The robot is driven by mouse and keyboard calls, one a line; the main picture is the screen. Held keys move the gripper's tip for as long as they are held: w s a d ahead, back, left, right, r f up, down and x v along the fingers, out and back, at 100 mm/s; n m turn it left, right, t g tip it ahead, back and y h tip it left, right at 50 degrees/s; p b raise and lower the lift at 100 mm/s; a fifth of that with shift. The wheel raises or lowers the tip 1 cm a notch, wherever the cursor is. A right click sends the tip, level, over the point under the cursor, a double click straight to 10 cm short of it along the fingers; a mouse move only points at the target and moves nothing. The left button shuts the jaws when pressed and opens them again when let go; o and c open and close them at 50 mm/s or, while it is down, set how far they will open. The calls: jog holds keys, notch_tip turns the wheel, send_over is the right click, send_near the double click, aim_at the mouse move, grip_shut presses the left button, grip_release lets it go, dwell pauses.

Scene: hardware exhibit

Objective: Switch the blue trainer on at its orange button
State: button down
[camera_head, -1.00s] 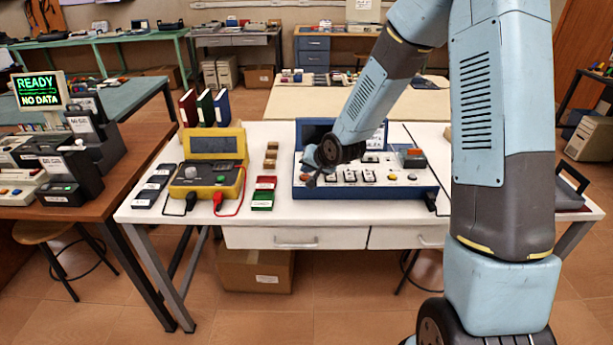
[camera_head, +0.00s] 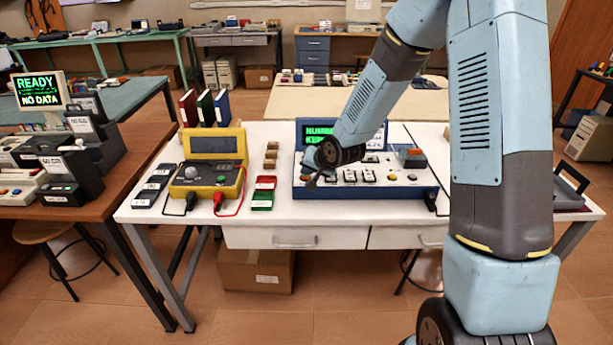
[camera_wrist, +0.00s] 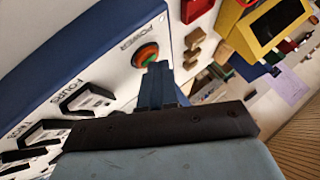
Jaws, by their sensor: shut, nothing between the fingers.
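The blue trainer (camera_head: 365,192) stands on the white table, with a white sloped panel and a screen (camera_head: 319,134) at its back. The screen is lit with green text, partly hidden by my arm. In the wrist view the round orange button (camera_wrist: 146,54) beside the "POWER" label shows orange with green on its face. My gripper (camera_wrist: 157,68) is shut and empty, its tips at the button's lower edge; I cannot tell whether they touch it. In the head view my gripper (camera_head: 311,185) is over the panel's left end, and it hides the button.
A yellow meter (camera_head: 208,190) with black and red leads stands to the left. Red and green small boxes (camera_head: 263,192) and brown blocks lie between it and the trainer. An orange-topped part (camera_head: 412,154) and a yellow button are on the trainer's right side.

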aim_at(307, 177)
jog(key=shift+r, duration=0.4)
jog(key=shift+r, duration=3)
